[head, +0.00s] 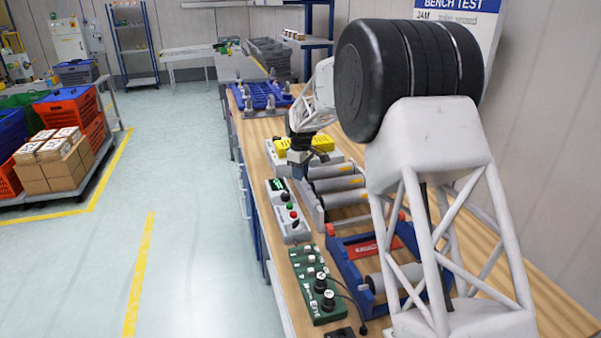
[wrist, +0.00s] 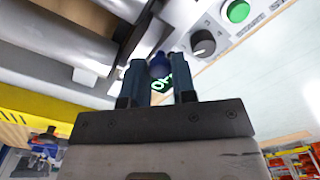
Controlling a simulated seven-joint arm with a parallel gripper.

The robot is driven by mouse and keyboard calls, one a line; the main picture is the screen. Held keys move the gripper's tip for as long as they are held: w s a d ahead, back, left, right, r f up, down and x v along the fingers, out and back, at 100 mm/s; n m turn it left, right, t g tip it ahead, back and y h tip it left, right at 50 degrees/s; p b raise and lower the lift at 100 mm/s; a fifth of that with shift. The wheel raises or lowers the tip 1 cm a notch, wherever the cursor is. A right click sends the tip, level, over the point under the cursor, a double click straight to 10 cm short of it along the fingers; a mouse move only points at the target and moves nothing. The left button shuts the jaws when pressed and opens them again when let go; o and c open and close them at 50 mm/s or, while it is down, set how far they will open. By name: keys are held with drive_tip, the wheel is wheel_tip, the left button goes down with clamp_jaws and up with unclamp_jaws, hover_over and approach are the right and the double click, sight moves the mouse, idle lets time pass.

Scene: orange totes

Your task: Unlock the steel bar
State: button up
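Several grey steel bars lie side by side in a grey holder beside my gripper; one steel bar (head: 338,184) shows in the head view. In the wrist view, a bar (wrist: 65,35) runs across the upper left. My gripper (wrist: 160,70) points at the holder's near end, with its two blue fingers a little apart. A round blue knob (wrist: 158,68) shows between the fingertips. I cannot tell whether the fingers press on it or only stand around it. In the head view, my gripper (head: 299,172) is at the bars' left ends, and the knob is hidden there.
A green control box (head: 318,285) and a blue frame (head: 345,265) are nearer. A yellow part (head: 290,147) lies behind the bars. Open floor lies left of the bench (head: 265,195).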

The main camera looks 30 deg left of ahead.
clamp_jaws()
drive_tip(key=shift+s+d, duration=0.65)
drive_tip(key=shift+s, duration=0.05)
drive_tip(key=shift+s+d, duration=0.1)
drive_tip(key=o, duration=0.6)
unclamp_jaws()
drive_tip(key=shift+r, duration=0.1)
